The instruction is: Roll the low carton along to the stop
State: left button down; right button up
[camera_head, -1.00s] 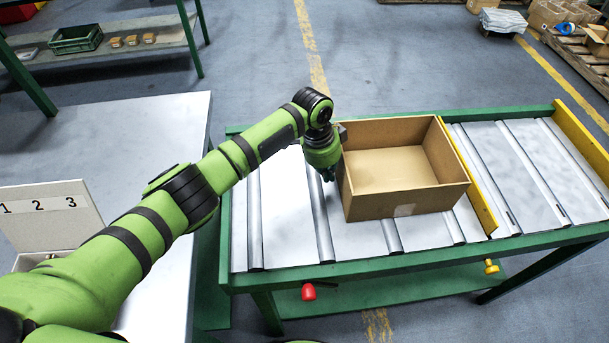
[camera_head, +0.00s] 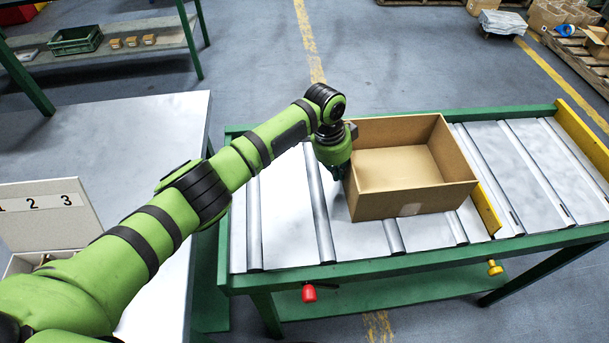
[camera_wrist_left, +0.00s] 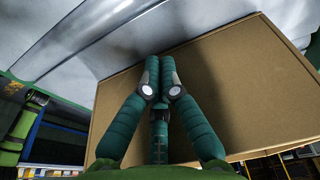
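The low carton (camera_head: 410,195), open-topped and brown, sits upright on the roller table (camera_head: 430,255). A yellow bar (camera_head: 487,211) crosses the rollers just right of it. The carton's right side partly hides this bar, and I cannot tell whether they touch. My left gripper (camera_head: 340,174) is at the carton's left wall, outside it. In the left wrist view my left gripper's fingers (camera_wrist_left: 160,65) are together with nothing between them, in front of the carton's brown wall (camera_wrist_left: 225,85). They look close against it; contact is not clear. My right gripper is out of view.
A second yellow plate (camera_head: 580,135) stands at the table's right end, with bare rollers before it. A red knob (camera_head: 309,293) and a yellow knob (camera_head: 494,268) hang below the front rail. A grey table (camera_head: 150,125) with a numbered box (camera_head: 50,215) stands left.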

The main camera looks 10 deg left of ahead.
pick_arm(q)
jog(key=shift+w+d+f+b, duration=0.1)
jog(key=shift+d+b, duration=0.2)
jog(key=shift+d, duration=0.15)
jog(key=shift+w+d+f+b, duration=0.1)
jog(key=shift+d+b, duration=0.2)
jog(key=shift+d, duration=0.15)
jog(key=d+b, duration=0.1)
jog(key=b, duration=0.1)
jog(key=w+d+b, duration=0.1)
jog(key=d+b, duration=0.1)
jog(key=shift+d, duration=0.3)
jog(key=shift+a+r+p, duration=0.1)
jog(key=shift+r+p, duration=0.05)
jog(key=shift+p, duration=0.15)
jog(key=shift+a+r+p, duration=0.1)
jog(key=shift+a+p, duration=0.05)
jog(key=shift+p, duration=0.15)
jog(key=shift+s+a+p, duration=0.2)
jog(key=shift+a+p, duration=0.4)
jog(key=shift+p, duration=0.25)
jog(key=shift+s+a+p, duration=0.15)
jog(key=shift+a+p, duration=0.45)
jog(key=shift+p, duration=0.2)
jog(key=shift+a, duration=0.15)
